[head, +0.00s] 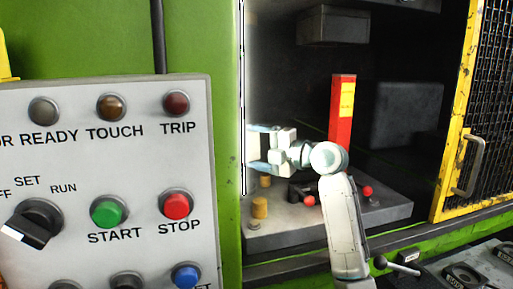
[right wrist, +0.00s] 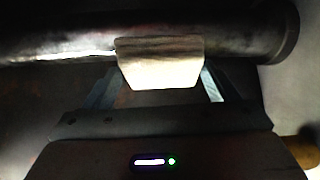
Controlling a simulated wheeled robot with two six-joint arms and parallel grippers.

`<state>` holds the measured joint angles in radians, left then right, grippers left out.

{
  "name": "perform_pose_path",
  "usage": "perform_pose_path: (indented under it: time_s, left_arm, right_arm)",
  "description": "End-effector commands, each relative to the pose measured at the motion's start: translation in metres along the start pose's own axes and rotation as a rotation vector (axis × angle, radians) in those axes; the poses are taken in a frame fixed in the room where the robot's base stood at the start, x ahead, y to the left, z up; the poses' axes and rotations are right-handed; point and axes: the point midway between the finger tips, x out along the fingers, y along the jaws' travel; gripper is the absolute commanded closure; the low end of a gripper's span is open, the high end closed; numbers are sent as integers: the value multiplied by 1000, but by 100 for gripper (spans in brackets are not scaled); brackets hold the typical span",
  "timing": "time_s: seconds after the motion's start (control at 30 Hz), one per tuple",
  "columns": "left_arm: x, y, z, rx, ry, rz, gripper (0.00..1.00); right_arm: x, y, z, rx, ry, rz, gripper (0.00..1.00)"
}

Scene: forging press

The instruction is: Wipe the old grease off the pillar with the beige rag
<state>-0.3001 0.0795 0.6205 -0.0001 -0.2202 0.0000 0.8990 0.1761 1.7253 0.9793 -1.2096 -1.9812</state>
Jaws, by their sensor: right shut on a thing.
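My right gripper (head: 254,149) reaches left inside the press opening, at the edge of the green frame. In the right wrist view it is shut on the beige rag (right wrist: 160,62), a pale folded pad between the two fingers. The rag lies against the pillar (right wrist: 60,42), a dark round bar running across the top of that view with a wider collar at the right end. The rag hides part of the pillar's surface. Grease cannot be told apart from the dark metal. In the head view the rag and pillar cannot be made out clearly. My left gripper is out of view.
A grey control panel (head: 130,158) with buttons fills the left. Inside the press, a red post with a yellow label (head: 341,112) stands behind my right arm. Brass-coloured pegs (head: 259,208) and red knobs stand on the grey bed. A yellow mesh door (head: 452,130) is at the right.

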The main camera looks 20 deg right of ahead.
Motion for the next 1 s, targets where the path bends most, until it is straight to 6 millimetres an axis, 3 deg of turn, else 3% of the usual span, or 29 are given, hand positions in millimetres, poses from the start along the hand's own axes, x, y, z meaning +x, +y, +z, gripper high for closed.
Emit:
perform_pose_path:
  time_s: [0.53,1.0]
  left_arm:
    - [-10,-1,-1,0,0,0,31]
    - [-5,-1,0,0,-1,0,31]
  right_arm:
    - [-1,22,2,1,-2,0,38]
    - [-1,17,1,2,-1,-1,38]
